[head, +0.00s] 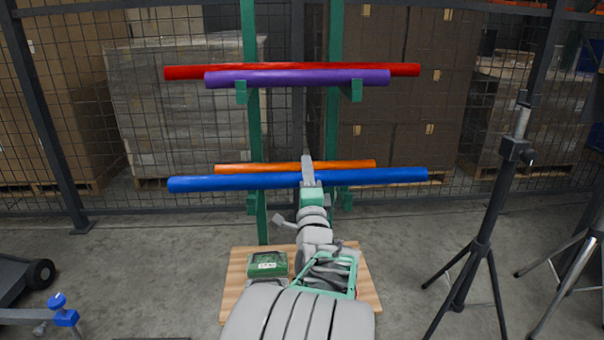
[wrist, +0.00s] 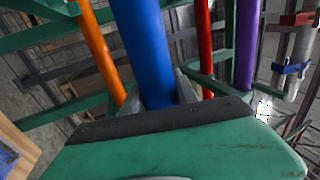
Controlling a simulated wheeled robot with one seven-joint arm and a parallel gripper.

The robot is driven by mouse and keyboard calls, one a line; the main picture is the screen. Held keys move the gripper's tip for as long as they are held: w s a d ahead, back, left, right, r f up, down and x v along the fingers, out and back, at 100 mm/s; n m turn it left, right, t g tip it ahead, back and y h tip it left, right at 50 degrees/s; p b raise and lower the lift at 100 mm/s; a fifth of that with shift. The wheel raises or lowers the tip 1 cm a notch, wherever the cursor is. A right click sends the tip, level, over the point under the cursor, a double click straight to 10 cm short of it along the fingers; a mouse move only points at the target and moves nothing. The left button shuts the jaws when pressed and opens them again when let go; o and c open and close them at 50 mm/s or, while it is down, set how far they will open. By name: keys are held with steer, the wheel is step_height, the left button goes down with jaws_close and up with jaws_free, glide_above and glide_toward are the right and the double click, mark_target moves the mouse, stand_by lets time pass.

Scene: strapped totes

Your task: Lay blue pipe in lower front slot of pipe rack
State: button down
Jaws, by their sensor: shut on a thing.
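The long blue pipe (head: 240,183) is level in the head view, in front of the green pipe rack (head: 262,215) at its lower arms. My gripper (head: 309,181) is shut on the blue pipe near its middle. The blue pipe (wrist: 148,50) also runs up from between the fingers of my gripper (wrist: 160,98) in the wrist view. An orange pipe (head: 230,168) lies behind it on the lower level. I cannot tell whether the blue pipe touches the rack's lower arms.
A purple pipe (head: 290,78) and a red pipe (head: 405,69) lie on the upper rack arms. A black tripod stand (head: 485,215) stands at right. A wooden board (head: 240,262) with a green box (head: 268,262) is below. Wire fence stands behind the rack.

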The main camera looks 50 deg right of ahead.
steer(key=w+d+p, duration=0.2)
steer(key=w+d, duration=0.3)
steer(key=d, duration=0.1)
step_height(320, 180, down, 7)
steer(key=b, duration=0.6)
steer(key=shift+r, duration=0.1)
steer(key=c, duration=1.1)
jaws_free()
steer(key=shift+o, duration=1.2)
steer(key=shift+a+f, duration=0.1)
steer(key=shift+f, duration=0.1)
